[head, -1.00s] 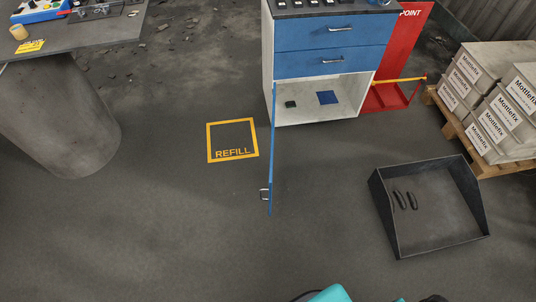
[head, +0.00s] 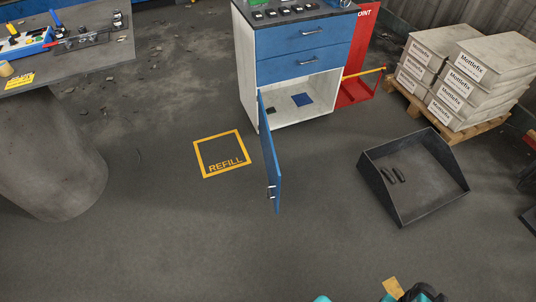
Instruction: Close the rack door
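The rack is a white cabinet (head: 246,62) with two blue drawers, both shut, in the upper middle of the head view. Its blue door (head: 269,155) stands wide open, hinged at the left edge of the lower compartment and reaching out toward me. A metal handle (head: 271,192) sits near the door's free end. The open compartment (head: 318,85) holds a blue square and a small dark item. Teal and dark parts of my own body show at the bottom edge. My gripper cannot be made out there, and nothing touches the door.
A black open tray (head: 425,180) with dark pieces inside lies on the floor to the right of the door. A pallet (head: 478,127) stacked with boxes is behind it. A yellow REFILL square (head: 205,175) marks the floor left of the door. The floor in front is clear.

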